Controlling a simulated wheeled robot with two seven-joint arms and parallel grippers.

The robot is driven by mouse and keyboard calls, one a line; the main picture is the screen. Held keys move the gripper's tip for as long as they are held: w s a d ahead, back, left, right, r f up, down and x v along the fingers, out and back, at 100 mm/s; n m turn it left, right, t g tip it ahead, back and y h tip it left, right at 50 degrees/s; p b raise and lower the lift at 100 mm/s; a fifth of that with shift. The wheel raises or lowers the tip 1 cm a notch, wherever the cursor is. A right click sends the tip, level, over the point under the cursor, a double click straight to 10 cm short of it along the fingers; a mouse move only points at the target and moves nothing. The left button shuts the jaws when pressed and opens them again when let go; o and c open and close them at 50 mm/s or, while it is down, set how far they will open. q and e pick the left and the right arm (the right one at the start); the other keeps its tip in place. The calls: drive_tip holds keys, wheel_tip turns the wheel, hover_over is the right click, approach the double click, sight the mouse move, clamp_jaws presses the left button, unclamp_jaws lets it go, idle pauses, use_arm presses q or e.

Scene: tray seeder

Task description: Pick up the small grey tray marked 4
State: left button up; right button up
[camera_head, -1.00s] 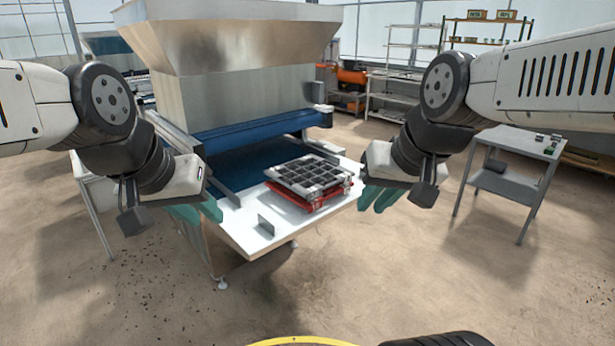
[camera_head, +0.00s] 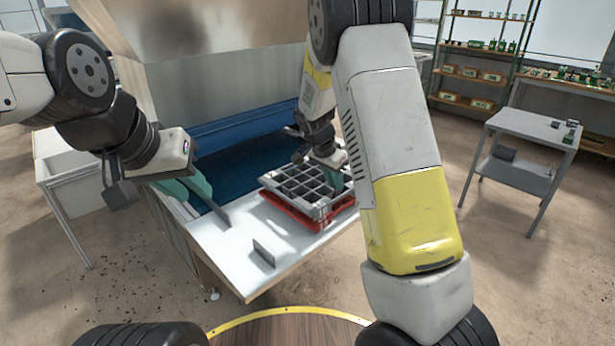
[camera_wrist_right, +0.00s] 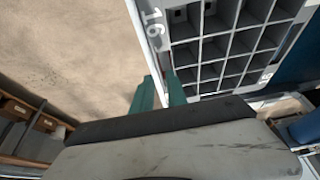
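A grey tray with square cells (camera_head: 322,211) sits on a red tray (camera_head: 303,221) on the white table. My right gripper (camera_head: 338,181) is at the right side of this grey tray. In the wrist view its teal fingers (camera_wrist_right: 159,88) stand apart near the numbered rim; whether they touch it cannot be told. My left gripper (camera_head: 190,189) is open and empty, left of the trays, near the table's left edge.
The seeder's blue belt (camera_head: 232,165) and large metal hopper (camera_head: 215,70) stand behind the trays. A small upright plate (camera_head: 263,252) is on the front of the white table. A grey side table (camera_head: 530,130) stands at the right, with shelves behind.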

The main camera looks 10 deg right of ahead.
sight(341, 195)
drive_tip(key=x, duration=0.8)
drive_tip(key=shift+d+r, duration=0.1)
drive_tip(key=shift+d, duration=0.15)
drive_tip(key=shift+c, duration=0.5)
clamp_jaws()
